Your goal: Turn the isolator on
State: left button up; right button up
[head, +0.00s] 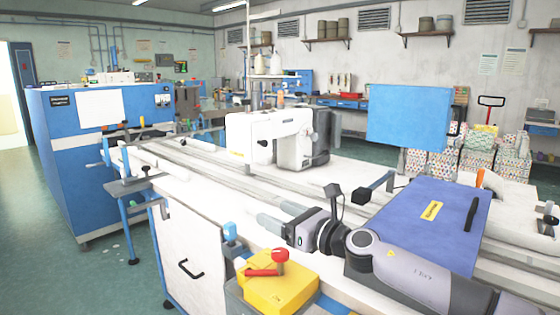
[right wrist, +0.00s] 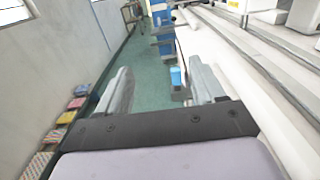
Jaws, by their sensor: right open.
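The isolator appears to be the yellow box (head: 280,292) at the bottom middle of the head view. A red lever (head: 262,272) lies across its top, with a red ball knob (head: 280,255) at its right end. I cannot tell its on or off state. My right gripper (head: 281,213) is open and empty, above and beyond the yellow box, with its fingers pointing left over the white bench. The right wrist view shows its two fingers (right wrist: 160,88) wide apart with nothing between them. The yellow box is not seen there. My left gripper is not in view.
A small blue block (head: 230,231) stands at the bench edge by the yellow box. A white sewing machine (head: 268,136) stands on the long white bench (head: 165,185). A blue cabinet (head: 75,160) is at the left. Green floor (head: 110,262) is clear in front.

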notch_tip(320, 180, up, 11)
jog(key=p, duration=0.2)
jog(key=shift+f+p, duration=0.15)
jog(key=shift+p, duration=0.25)
